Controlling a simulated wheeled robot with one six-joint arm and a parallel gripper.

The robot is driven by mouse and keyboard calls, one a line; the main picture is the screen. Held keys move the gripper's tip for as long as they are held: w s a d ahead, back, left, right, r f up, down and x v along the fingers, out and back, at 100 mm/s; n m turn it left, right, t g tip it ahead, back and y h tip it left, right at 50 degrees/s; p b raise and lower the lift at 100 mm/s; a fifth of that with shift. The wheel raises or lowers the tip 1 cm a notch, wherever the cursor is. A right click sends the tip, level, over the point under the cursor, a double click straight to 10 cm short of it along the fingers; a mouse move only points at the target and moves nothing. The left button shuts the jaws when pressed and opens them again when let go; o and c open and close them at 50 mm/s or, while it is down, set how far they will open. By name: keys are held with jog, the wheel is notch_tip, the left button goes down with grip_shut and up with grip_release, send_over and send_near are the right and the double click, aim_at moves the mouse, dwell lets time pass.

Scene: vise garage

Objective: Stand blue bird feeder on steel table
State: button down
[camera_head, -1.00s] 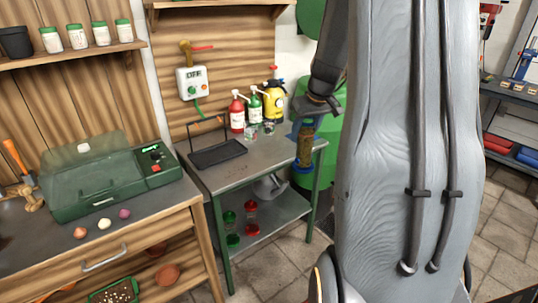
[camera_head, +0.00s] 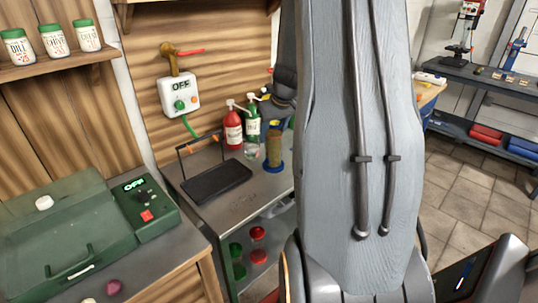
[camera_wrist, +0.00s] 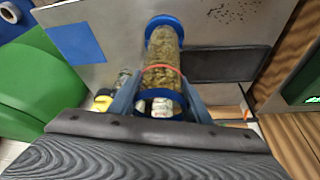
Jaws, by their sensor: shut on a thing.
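The blue bird feeder (camera_head: 274,145) is a clear tube of seed with blue ends. It is upright at the right part of the steel table (camera_head: 232,207). I cannot tell whether its blue base touches the table. In the wrist view the feeder (camera_wrist: 161,68) runs between the fingers of my gripper (camera_wrist: 160,100), which is shut on it near its top. My arm hides much of the gripper and the table's right side in the head view. The wrist view shows a blue square (camera_wrist: 75,43) on the tabletop (camera_wrist: 112,22), left of the feeder.
A black tray (camera_head: 215,183) lies left of the feeder. Red (camera_head: 233,127) and green (camera_head: 253,122) bottles and a small jar (camera_head: 251,150) stand close behind it. A wooden bench with a green machine (camera_head: 65,235) is at left. The table's front is clear.

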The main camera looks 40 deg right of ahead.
aim_at(273, 148)
notch_tip(273, 148, down, 3)
jog(key=shift+s+d+r, duration=0.1)
jog(key=shift+d, duration=0.05)
jog(key=shift+f, duration=1.9)
jog(key=c, duration=1)
grip_release()
